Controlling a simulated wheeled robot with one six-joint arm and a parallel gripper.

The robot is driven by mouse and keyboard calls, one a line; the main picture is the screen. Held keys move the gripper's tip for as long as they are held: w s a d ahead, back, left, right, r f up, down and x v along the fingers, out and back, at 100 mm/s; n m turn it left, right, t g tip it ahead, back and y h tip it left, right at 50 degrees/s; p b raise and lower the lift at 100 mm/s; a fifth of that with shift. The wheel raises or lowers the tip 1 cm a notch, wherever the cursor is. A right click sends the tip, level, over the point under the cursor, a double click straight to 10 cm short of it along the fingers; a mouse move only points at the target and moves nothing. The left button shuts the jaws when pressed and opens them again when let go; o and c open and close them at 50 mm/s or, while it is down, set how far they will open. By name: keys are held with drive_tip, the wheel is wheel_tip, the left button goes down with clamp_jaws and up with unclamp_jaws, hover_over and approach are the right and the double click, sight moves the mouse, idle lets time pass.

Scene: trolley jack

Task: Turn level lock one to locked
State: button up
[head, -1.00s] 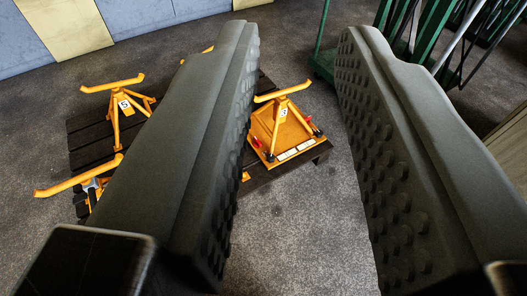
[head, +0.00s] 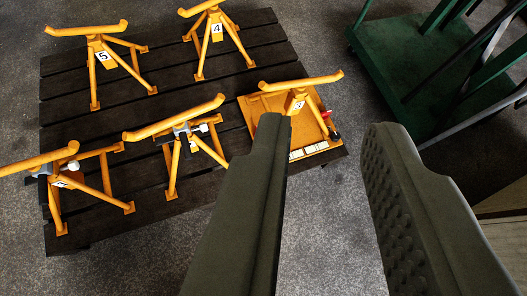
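My gripper (head: 326,128) is open and empty, its two dark ribbed fingers apart above the floor and the pallet's right end. A yellow base plate (head: 262,106) lies at the pallet's right end, with a red lever piece (head: 325,114) and a row of white labels (head: 308,150) along its front edge. The left finger hides part of this plate. A yellow stand numbered 3 (head: 298,95) rises over it. I cannot tell which part is level lock one or how it is set.
A dark slatted pallet (head: 160,75) bears several yellow stands, including stand 5 (head: 103,55), stand 4 (head: 216,28), a middle stand (head: 178,125) and a front-left stand (head: 60,165) with grey and white parts. A green trolley (head: 400,95) stands at the right.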

drive_tip(key=w+f+n+g, duration=0.2)
drive_tip(key=w+f+g, duration=0.2)
drive_tip(key=w+f, duration=2.15)
drive_tip(key=w+a+f+g, duration=0.1)
drive_tip(key=w+f, duration=0.3)
drive_tip(key=f, duration=1.4)
drive_tip(key=w+a+f+n+g+y, duration=0.1)
drive_tip(key=w+f, duration=0.3)
drive_tip(key=f, duration=1.5)
drive_tip(key=w+a+f+n+g+y, duration=0.1)
drive_tip(key=w+a+f+g, duration=0.1)
drive_tip(key=f, duration=1.6)
drive_tip(key=shift+w+a+f, duration=0.2)
drive_tip(key=shift+w+a, duration=0.2)
drive_tip(key=shift+w, duration=0.15)
drive_tip(key=shift+w+a+f, duration=0.2)
drive_tip(key=shift+w+a, duration=0.2)
drive_tip(key=shift+w, duration=0.1)
clamp_jaws()
